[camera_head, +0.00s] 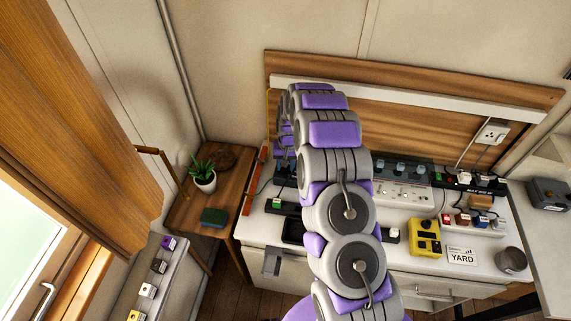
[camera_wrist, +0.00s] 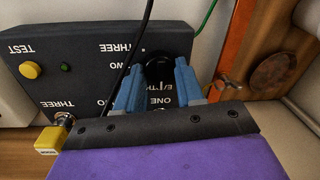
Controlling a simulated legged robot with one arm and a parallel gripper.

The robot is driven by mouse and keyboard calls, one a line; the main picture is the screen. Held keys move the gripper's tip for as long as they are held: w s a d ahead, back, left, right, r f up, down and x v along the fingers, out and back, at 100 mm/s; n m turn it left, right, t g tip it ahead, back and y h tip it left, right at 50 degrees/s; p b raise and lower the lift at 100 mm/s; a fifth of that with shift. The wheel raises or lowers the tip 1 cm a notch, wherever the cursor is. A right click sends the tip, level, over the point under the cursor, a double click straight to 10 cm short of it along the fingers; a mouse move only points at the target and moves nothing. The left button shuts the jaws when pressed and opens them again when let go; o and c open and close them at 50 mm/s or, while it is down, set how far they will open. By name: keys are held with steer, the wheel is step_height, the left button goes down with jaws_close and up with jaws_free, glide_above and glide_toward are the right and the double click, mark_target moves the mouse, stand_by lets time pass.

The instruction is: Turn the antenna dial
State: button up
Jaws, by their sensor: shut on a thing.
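In the wrist view, a dark control box (camera_wrist: 90,68) shows upside-down labels ONE, TWO and THREE, and TEST by a yellow button (camera_wrist: 29,70). A round black dial knob (camera_wrist: 158,66) sits on its face, with numbers around it. My gripper (camera_wrist: 160,78) has its two blue fingers on either side of the knob and is shut on it. The fingers and the black cable hide part of the knob and labels, so its exact setting cannot be read. In the head view, my purple and grey arm hides the gripper and the knob.
A black cable (camera_wrist: 133,55) runs across the box face. A yellow-tagged plug (camera_wrist: 50,139) is at its lower left. In the head view, the white counter (camera_head: 260,226) also holds a yellow device (camera_head: 425,238) and a dark cup (camera_head: 511,260). A plant (camera_head: 203,173) stands at left.

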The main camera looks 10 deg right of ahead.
steer(key=shift+w+r, duration=0.15)
steer(key=o, duration=0.8)
steer(key=shift+c, duration=0.2)
step_height(320, 180, up, 17)
steer(key=d+p, duration=0.1)
steer(key=p, duration=0.1)
steer(key=shift+d, duration=0.15)
